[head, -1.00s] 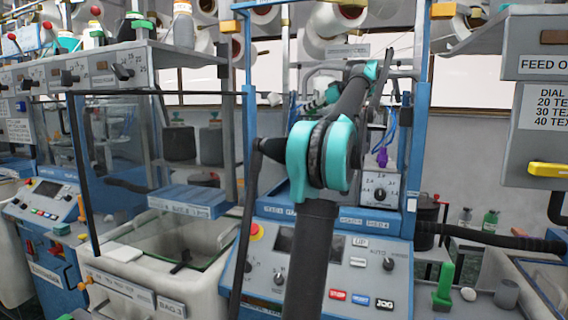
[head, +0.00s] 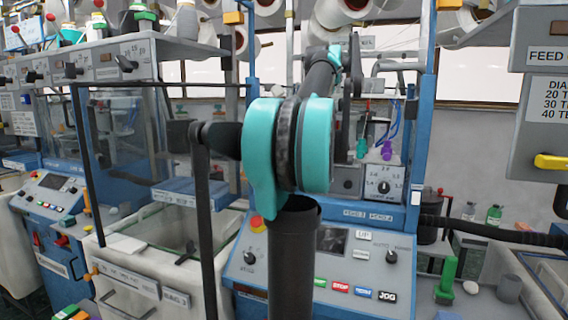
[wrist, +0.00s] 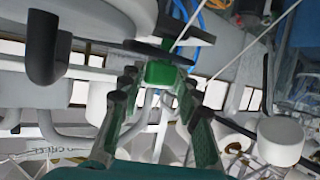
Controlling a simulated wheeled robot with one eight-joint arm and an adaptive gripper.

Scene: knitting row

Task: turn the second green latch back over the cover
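My gripper (wrist: 159,84) is open in the wrist view, its two dark green fingers spread apart. A bright green block (wrist: 160,73) shows between and beyond the fingertips, below a dark flat piece. It looks like a green latch, but I cannot tell which one, or whether the fingers touch it. In the head view, a small green piece (head: 361,148) hangs beside a purple piece (head: 387,150) on the middle machine. My arm hides much of that machine, and the gripper cannot be made out there. I cannot clearly identify the cover.
Blue cables (wrist: 192,25) and pale rods run close to the fingers.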

